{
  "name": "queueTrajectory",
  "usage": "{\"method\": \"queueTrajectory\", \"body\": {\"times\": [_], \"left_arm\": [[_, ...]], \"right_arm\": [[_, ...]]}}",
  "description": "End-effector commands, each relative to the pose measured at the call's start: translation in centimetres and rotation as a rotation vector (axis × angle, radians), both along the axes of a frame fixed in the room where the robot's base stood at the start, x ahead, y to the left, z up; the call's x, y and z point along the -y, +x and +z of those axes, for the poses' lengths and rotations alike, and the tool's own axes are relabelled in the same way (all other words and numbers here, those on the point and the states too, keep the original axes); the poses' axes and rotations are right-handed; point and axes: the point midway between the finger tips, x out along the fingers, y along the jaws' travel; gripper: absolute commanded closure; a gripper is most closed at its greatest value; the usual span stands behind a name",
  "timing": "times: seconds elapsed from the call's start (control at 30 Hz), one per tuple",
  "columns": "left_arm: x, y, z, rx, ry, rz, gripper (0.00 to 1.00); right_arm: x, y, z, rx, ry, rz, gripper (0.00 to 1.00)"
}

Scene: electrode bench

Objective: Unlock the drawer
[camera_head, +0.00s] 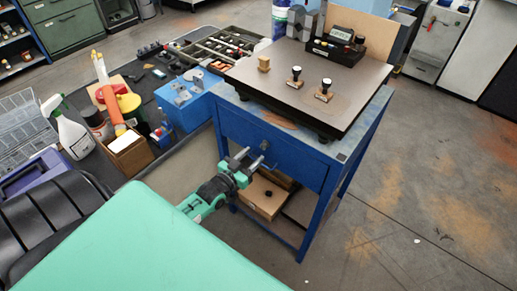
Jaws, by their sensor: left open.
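The drawer (290,160) is the blue front under the top of a blue workbench and it looks closed. A small dark lock or knob (265,145) sits on its front, left of the middle. My left gripper (252,160) is in front of the drawer's lower left part, just below the lock. Its two fingers are apart and nothing shows between them. I cannot tell whether the fingertips touch the drawer front. No key can be made out. My right gripper is not in view.
A dark plate (345,105) on the bench carries stamp-like pieces (325,90), a wooden block (264,63) and a black device (337,46). A cardboard box (262,198) lies on the lower shelf. A cluttered dark table (95,170) stands left. The floor at right is clear.

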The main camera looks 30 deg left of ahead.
Motion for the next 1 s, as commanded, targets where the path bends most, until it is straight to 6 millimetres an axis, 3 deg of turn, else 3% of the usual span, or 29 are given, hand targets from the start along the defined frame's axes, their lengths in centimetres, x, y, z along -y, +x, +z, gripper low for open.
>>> {"method": "queueTrajectory", "body": {"times": [0.3,0.7,0.77,0.93,1.0], "left_arm": [[0.3,3.6,0.1,0.000,-0.001,0.000,0.55],[0.4,4.1,0.0,-0.001,0.000,0.000,0.55],[0.4,4.1,0.0,-0.001,0.000,0.000,0.63],[0.4,4.1,0.0,-0.001,0.000,0.000,0.97],[0.4,4.1,0.0,-0.001,0.000,0.000,1.00]], "right_arm": [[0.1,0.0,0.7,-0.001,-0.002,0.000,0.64],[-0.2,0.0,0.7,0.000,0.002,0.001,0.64],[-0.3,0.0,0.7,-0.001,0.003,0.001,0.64],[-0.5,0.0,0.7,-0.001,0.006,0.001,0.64],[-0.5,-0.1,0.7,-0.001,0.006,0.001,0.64]]}}
